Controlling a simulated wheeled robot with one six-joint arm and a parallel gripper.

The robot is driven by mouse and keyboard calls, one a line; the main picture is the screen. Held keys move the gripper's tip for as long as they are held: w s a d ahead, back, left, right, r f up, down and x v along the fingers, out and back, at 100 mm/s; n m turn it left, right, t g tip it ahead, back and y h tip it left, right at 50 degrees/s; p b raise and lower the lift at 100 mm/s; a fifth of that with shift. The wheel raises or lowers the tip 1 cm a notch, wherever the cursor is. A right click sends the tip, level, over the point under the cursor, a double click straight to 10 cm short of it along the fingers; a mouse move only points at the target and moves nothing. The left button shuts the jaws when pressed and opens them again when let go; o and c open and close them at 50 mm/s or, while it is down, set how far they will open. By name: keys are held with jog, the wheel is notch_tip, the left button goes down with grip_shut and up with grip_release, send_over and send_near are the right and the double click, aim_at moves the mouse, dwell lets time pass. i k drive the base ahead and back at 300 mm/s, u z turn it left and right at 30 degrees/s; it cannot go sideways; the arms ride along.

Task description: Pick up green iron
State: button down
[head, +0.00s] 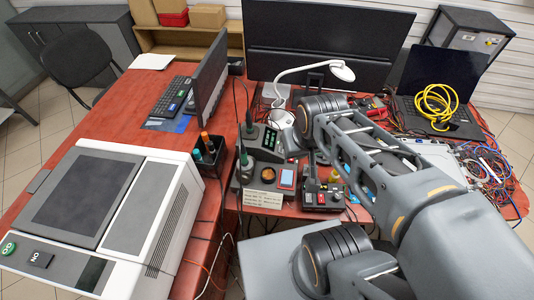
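A slim upright tool with a green part (243,157) stands at the left of the soldering gear on the red desk. It looks like the green iron, but it is too small to be sure. A soldering station (264,141) with green lit digits is just behind it, with dark cables rising from this area. My grey arm crosses the right half of the head view. My gripper cannot be made out, so its state and distance from the iron are not shown.
A black holder (209,155) with teal- and orange-handled tools stands left of the soldering gear. A small red-and-black device (322,196) is to its right. A white lamp (341,71), monitors, a laptop and tangled wires crowd the back and right. Bare red desk (130,100) lies at left.

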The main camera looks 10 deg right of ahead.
aim_at(245, 162)
jog(key=z, duration=0.05)
jog(key=k, duration=0.4)
jog(key=u, duration=0.9)
